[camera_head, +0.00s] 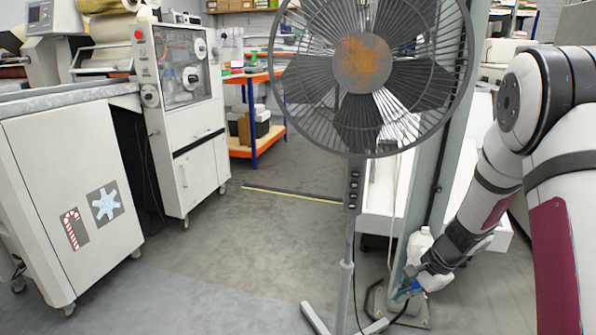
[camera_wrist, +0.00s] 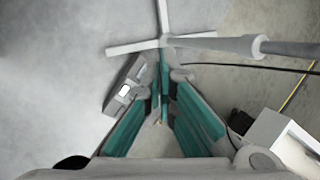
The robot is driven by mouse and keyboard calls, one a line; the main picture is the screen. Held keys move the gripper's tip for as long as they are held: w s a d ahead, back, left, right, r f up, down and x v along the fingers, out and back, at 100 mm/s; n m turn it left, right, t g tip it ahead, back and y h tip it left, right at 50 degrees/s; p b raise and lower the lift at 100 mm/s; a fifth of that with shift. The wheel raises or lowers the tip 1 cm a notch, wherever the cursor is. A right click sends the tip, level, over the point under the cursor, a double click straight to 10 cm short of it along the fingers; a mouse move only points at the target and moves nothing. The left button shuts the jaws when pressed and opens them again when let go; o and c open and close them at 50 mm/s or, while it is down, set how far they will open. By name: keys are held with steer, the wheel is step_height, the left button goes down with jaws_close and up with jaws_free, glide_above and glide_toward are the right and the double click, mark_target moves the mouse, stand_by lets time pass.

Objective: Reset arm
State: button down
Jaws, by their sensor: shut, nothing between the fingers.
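My arm reaches down from the right side of the head view. My gripper (camera_head: 408,291) hangs low beside the foot of a pedestal fan (camera_head: 349,270). In the wrist view the teal-padded fingers of my gripper (camera_wrist: 163,88) come together at their tips, with nothing between them. The fan's crossed base (camera_wrist: 163,42) lies beyond the fingertips. I cannot tell how close the tips are to the fan's base or pole.
A grey-green column (camera_head: 440,165) stands behind the fan. A white bottle-like thing (camera_head: 420,245) shows next to my wrist. White machine cabinets (camera_head: 70,190) stand at the left, and an orange-and-blue shelf (camera_head: 250,120) at the back. The floor between is clear.

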steer(key=s+a+r+n+g, duration=0.1)
steer(key=s+a+r+n, duration=0.35)
steer(key=s+r, duration=0.45)
steer(key=s+a+r+n+g, duration=0.1)
steer(key=s+a+r+n, duration=0.35)
steer(key=r, duration=0.75)
steer(key=s+d+r+n+h, duration=0.1)
steer(key=s+r+n+h, duration=0.1)
steer(key=s, duration=1.1)
steer(key=s+d+r+n+h, duration=0.1)
steer(key=s+d+n+h, duration=0.1)
steer(key=s, duration=1.1)
step_height(320, 180, up, 34)
steer(key=t+p, duration=0.3)
steer(key=p, duration=2.9)
steer(key=shift+w+r+t, duration=0.15)
steer(key=shift+w+t, duration=0.2)
steer(key=shift+t, duration=0.05)
